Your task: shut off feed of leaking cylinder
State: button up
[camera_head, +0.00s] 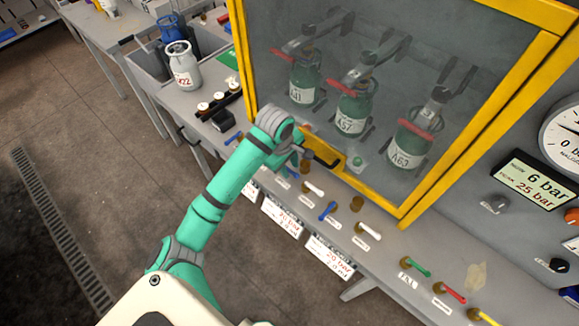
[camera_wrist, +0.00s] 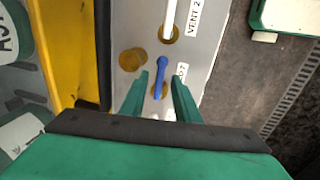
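Three green cylinders, A41 (camera_head: 302,84), A57 (camera_head: 351,112) and A63 (camera_head: 408,144), stand behind the glass of a yellow-framed cabinet (camera_head: 430,205). I cannot see which one leaks. Blue and white levers line the bench front below it. In the wrist view, my gripper (camera_wrist: 159,80) is open, its two green fingers apart on either side of a blue lever (camera_wrist: 160,68). The lever's label is partly hidden and ends in 2. A white lever (camera_wrist: 169,20) labelled VENT 2 lies just beyond. In the head view, my gripper (camera_head: 296,158) is low by the cabinet's front edge.
A display (camera_head: 538,180) reads 6 bar, peak 25 bar, below a round dial (camera_head: 563,136). Green (camera_head: 416,267), red (camera_head: 450,292) and yellow (camera_head: 483,317) levers sit at lower right. A black cabinet handle (camera_head: 321,153) lies close to my gripper.

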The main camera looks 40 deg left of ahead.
jog(key=shift+f, duration=0.2)
jog(key=shift+w, duration=0.1)
grip_shut()
